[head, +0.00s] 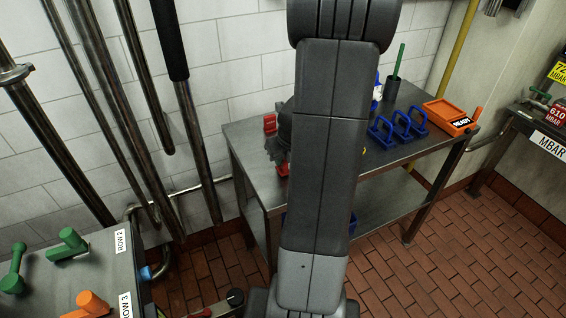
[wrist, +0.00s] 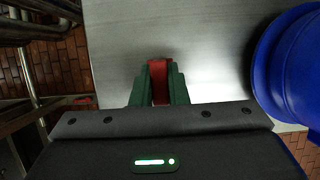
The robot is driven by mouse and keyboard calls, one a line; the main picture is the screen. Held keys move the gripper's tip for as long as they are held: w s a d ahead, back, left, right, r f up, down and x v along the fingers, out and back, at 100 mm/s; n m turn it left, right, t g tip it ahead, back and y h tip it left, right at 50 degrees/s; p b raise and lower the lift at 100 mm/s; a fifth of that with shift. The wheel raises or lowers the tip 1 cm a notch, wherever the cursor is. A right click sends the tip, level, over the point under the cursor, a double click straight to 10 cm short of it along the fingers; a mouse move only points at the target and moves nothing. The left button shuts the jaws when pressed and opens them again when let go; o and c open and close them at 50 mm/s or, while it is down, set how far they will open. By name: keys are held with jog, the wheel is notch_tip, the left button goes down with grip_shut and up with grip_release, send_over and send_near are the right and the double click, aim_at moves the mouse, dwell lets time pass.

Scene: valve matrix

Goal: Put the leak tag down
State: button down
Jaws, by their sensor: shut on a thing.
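My gripper (wrist: 159,92) has green fingers shut on a narrow red piece, which I take to be the leak tag (wrist: 159,76). The wrist view shows it over a bare grey metal table top (wrist: 205,50); I cannot tell whether the tag touches it. In the head view my arm covers most of the gripper, above the left part of the metal table (head: 243,140). Two red bits show beside the arm there, an upper one (head: 270,123) and a lower one (head: 282,169). I cannot tell which is the held tag.
A large blue round thing (wrist: 295,65) is close on the right in the wrist view. Several blue loops (head: 400,125), an orange READY box (head: 450,116) and a dark cup (head: 391,88) stand on the table's right half. A bench with green handles (head: 68,243) is at left.

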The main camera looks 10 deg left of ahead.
jog(key=shift+f, duration=0.35)
jog(key=c, duration=1.4)
grip_release()
jog(key=shift+r, duration=0.45)
jog(key=p+v, duration=0.3)
jog(key=v, duration=0.8)
jog(key=shift+s+d, duration=0.2)
jog(key=shift+r, duration=0.1)
